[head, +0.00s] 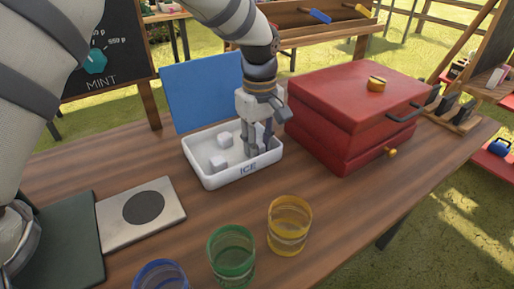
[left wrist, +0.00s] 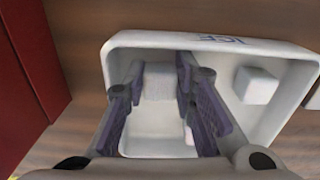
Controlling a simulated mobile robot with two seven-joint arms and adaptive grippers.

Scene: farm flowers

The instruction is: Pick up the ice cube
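A white tray marked ICE (head: 205,178) stands on the table with its blue lid (head: 205,90) raised behind it. Two pale ice cubes, one farther back (head: 225,139) and one nearer (head: 218,163), show in its left part. My left gripper (head: 259,150) reaches down into the tray's right part. In the left wrist view, its fingers (left wrist: 160,88) are apart, on either side of an ice cube (left wrist: 158,78), with gaps visible beside it. Another cube (left wrist: 255,86) lies to the right, outside the fingers. The right gripper is in neither view.
A red chest (head: 325,120) stands right of the tray. Yellow (head: 289,226), green (head: 231,257) and blue (head: 160,275) glasses stand along the front. A pale plate with a dark disc (head: 120,220) lies at the left. A MINT chalkboard (head: 105,60) stands behind.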

